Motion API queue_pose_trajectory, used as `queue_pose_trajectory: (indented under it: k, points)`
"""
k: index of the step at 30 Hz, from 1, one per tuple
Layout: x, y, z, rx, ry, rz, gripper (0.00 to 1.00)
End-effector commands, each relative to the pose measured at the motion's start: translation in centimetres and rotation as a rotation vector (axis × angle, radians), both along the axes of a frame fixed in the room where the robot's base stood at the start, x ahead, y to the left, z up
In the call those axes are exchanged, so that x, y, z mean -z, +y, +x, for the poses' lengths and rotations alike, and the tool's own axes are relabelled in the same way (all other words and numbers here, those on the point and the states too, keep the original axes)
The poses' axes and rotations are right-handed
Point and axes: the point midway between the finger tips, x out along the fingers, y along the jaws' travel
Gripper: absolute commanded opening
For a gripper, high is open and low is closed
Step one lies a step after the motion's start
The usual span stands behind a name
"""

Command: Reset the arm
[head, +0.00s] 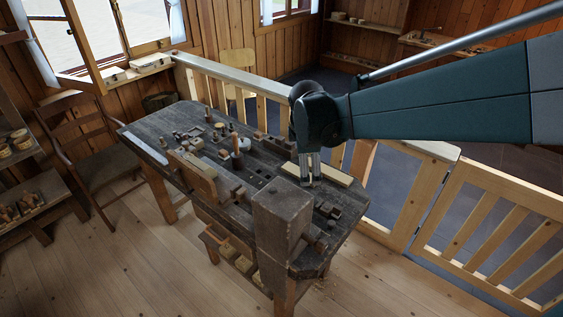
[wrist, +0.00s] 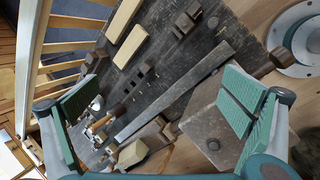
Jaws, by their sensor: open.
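My gripper (head: 310,182) hangs from the arm over the right part of the dark workbench (head: 152,128) in the head view. Its jaws are open, with nothing seen between them. In the wrist view my gripper (wrist: 155,115) shows two green-padded fingers spread wide, above the bench top. A pale wood strip (head: 332,175) lies on the bench by the fingertips in the head view. Whether the fingertips touch anything cannot be told. I cannot pick out a turned spool with certainty among the small pieces.
A tall wooden block (head: 280,220) rises at the bench's near edge, close to the gripper. Small tools and a pale cup (head: 241,144) crowd the bench top. A wooden railing (head: 225,85) runs behind it. A chair (head: 90,140) stands left. The floor in front is clear.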

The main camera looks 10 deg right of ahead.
Motion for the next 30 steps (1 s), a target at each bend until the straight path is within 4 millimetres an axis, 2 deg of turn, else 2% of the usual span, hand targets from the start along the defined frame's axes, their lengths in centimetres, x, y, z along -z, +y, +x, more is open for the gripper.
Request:
queue_pose_trajectory:
  k: [14, 30]
  points:
    - [2.7, 2.8, 5.3, -0.245, 0.079, -0.139, 1.00]
    - [8.6, 7.1, 10.9, -0.564, 0.192, -0.313, 1.00]
